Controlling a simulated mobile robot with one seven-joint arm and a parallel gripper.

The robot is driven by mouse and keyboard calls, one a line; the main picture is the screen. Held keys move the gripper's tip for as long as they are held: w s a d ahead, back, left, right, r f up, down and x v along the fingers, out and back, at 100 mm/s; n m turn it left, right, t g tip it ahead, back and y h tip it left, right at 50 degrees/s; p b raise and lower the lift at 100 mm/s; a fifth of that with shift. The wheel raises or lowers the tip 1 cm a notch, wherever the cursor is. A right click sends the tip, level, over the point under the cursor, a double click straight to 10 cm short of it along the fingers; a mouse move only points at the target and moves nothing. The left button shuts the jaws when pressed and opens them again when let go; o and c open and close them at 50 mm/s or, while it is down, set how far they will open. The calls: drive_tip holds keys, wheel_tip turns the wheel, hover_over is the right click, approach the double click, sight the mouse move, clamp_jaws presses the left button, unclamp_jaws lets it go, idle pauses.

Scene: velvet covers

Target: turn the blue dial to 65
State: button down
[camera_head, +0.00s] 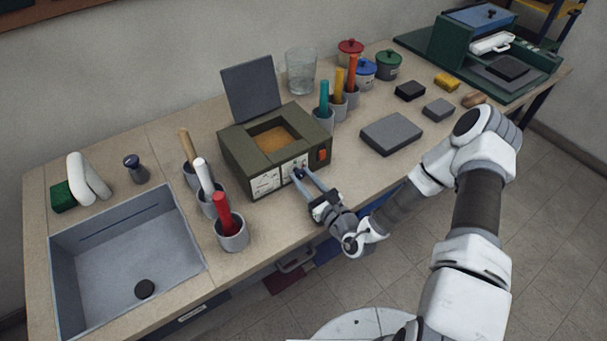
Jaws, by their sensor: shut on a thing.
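An olive-green box (232,150) with an open grey lid stands in the middle of the bench. Its front has white panels. The blue dial (298,173) is on the right-hand white panel, small and dark, partly covered by my fingers. My gripper (303,177) reaches the box front from the lower right, with its fingers shut on the blue dial. The dial's pointer and its scale numbers are too small to read.
An orange-red switch (322,155) is right of the dial on the box front. Holders with a red handle (224,214) and other handles stand left of the box. A grey slab (391,134) lies to the right. A sink (125,245) is at the left.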

drive_tip(key=m+p, duration=0.1)
drive_tip(key=m, duration=0.2)
drive_tip(key=shift+m+p, duration=0.3)
drive_tip(key=shift+m, duration=0.1)
drive_tip(key=m+p, duration=0.1)
drive_tip(key=m, duration=0.3)
drive_tip(key=shift+m+p, duration=0.3)
drive_tip(key=shift+p, duration=0.05)
drive_tip(key=m+p, duration=0.1)
drive_tip(key=m, duration=0.3)
drive_tip(key=shift+m+p, duration=0.35)
drive_tip(key=shift+m, duration=1.75)
drive_tip(key=c, duration=0.5)
unclamp_jaws()
